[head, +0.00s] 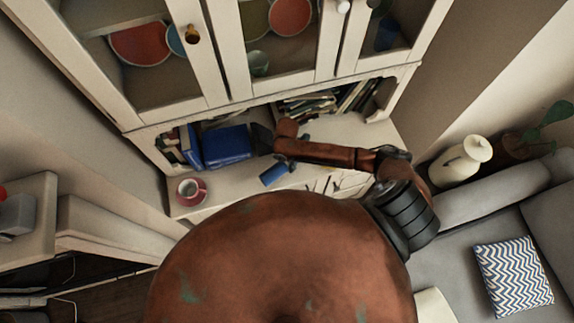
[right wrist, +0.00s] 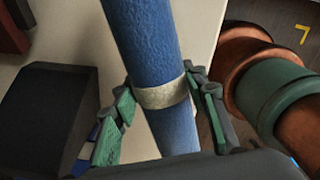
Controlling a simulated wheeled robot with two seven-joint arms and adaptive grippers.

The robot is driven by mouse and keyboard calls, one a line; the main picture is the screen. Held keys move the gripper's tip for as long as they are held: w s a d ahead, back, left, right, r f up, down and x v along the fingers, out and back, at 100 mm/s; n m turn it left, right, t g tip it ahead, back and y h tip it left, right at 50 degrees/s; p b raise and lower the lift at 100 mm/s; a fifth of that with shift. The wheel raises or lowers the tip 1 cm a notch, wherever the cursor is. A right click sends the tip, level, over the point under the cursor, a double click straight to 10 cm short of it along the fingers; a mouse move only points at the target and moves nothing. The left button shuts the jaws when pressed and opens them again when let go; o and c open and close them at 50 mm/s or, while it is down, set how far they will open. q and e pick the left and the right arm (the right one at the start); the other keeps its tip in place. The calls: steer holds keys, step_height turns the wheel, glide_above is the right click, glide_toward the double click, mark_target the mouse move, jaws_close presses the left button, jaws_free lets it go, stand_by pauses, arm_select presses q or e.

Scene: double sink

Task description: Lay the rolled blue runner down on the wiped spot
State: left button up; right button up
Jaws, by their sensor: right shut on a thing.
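The rolled blue runner (head: 273,174) shows below my right forearm, over the pale hutch counter (head: 232,182). In the right wrist view the runner (right wrist: 145,40) is a long blue roll with a beige band around it. My right gripper (right wrist: 160,92) is shut on it, one green-padded finger on each side near the band. In the head view the forearm hides most of this gripper. I cannot tell whether the roll touches the counter. No wiped spot can be made out. My left gripper is not in view.
Blue books (head: 225,147) stand behind the runner. A black block (right wrist: 45,120) is close left of the gripper. More books (head: 350,98) lean at the back right. Glass-doored cabinets hang above.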

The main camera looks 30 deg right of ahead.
mark_target(287, 166)
steer(key=shift+w+f, duration=0.1)
steer(key=shift+f, duration=1.45)
steer(key=shift+f, duration=0.1)
steer(key=o, duration=1.3)
step_height(287, 166, up, 12)
steer(key=shift+r, duration=0.1)
